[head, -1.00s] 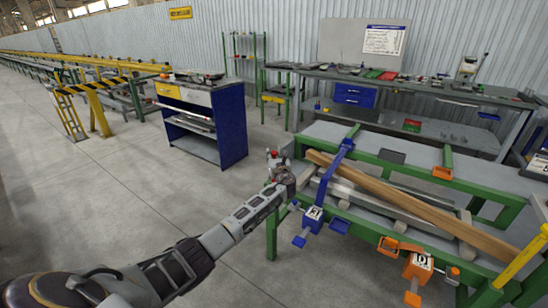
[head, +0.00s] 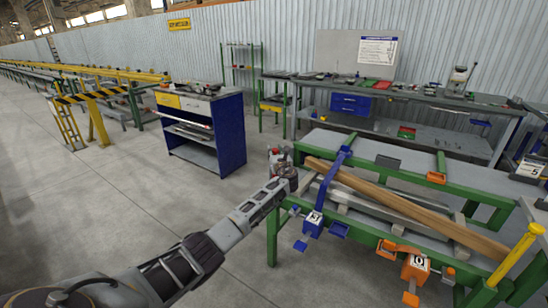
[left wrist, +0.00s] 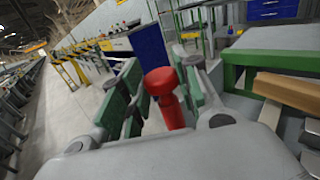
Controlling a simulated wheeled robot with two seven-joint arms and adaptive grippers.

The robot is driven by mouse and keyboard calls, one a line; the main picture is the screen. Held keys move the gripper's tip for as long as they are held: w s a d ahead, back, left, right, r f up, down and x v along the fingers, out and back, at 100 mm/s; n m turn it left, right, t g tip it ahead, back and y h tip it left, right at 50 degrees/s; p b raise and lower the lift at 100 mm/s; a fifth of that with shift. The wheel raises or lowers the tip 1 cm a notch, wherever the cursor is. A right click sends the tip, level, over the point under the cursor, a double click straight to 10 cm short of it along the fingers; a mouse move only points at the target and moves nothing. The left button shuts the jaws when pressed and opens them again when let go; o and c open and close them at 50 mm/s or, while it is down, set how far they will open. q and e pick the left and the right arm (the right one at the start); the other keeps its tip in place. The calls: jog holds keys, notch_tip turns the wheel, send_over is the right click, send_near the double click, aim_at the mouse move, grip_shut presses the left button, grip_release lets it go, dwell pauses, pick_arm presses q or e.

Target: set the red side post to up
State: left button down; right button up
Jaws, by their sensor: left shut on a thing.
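The red side post (left wrist: 163,92) shows in the left wrist view as a round red cap on a thinner red stem. It stands between the green-padded fingers of my left gripper (left wrist: 157,100), which is shut on it. In the head view my left gripper (head: 282,165) is at the near left corner of the green-framed table (head: 272,240), with only a bit of red showing beside its fingers. The fingers hide most of the post there, so I cannot tell its height setting. My right gripper is not in view.
A wooden beam (head: 400,204) lies slanting across the table. A blue clamp arm (head: 327,187), an orange numbered block (head: 415,268) and a yellow post (head: 517,254) are along the near side. A blue cabinet (head: 232,132) stands behind.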

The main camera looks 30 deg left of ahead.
pick_arm(q)
jog(key=shift+r, duration=0.4)
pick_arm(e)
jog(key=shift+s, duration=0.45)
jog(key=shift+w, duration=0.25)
pick_arm(q)
jog(key=c, duration=1)
grip_release()
jog(key=shift+c, duration=0.2)
jog(key=shift+s+d, duration=0.65)
jog(key=shift+s, duration=0.1)
jog(key=v, duration=1)
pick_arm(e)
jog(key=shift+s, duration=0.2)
pick_arm(q)
jog(key=shift+f, duration=0.1)
